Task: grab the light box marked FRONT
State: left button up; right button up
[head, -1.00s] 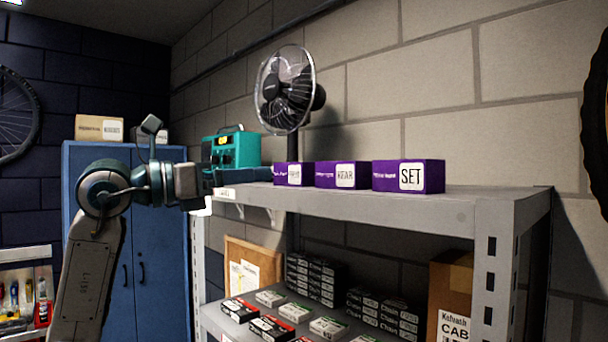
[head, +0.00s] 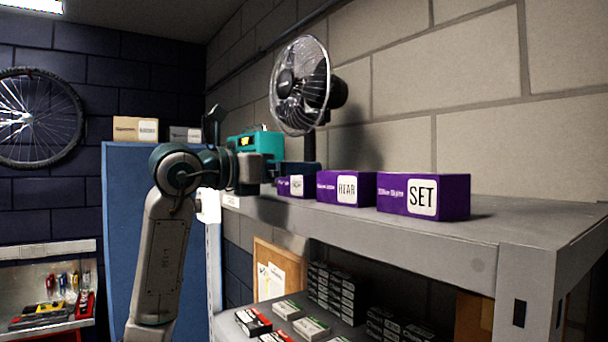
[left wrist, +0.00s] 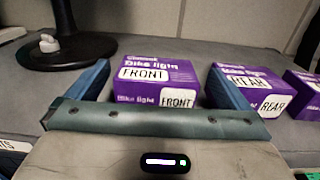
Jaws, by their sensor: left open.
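The purple light box marked FRONT (left wrist: 155,82) sits on the shelf in the left wrist view, its label facing my gripper. In the head view the FRONT box (head: 297,187) is partly covered by my left gripper (head: 287,172). In the left wrist view my left gripper (left wrist: 158,78) is open, with one blue finger at each side of the FRONT box. A gap shows on each side, so it is not gripped. My right gripper is not in view.
The REAR box (head: 345,188) stands close to the right of the FRONT box, near my right-hand finger. The SET box (head: 423,196) is further right. A fan (head: 300,88) stands behind, and a teal radio (head: 252,143) is to the left. The shelf's right end is clear.

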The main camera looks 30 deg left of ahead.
pick_arm(q)
jog(key=shift+w+d, duration=0.15)
jog(key=shift+w, duration=0.2)
jog(key=p+x, duration=0.3)
jog(key=x, duration=0.1)
jog(key=shift+w+f+p, duration=0.1)
jog(key=shift+f+p, duration=0.1)
jog(key=shift+p, duration=0.2)
jog(key=shift+w, duration=0.3)
jog(key=shift+w+d+f, duration=0.1)
jog(key=shift+w+f, duration=0.05)
jog(key=c, duration=0.9)
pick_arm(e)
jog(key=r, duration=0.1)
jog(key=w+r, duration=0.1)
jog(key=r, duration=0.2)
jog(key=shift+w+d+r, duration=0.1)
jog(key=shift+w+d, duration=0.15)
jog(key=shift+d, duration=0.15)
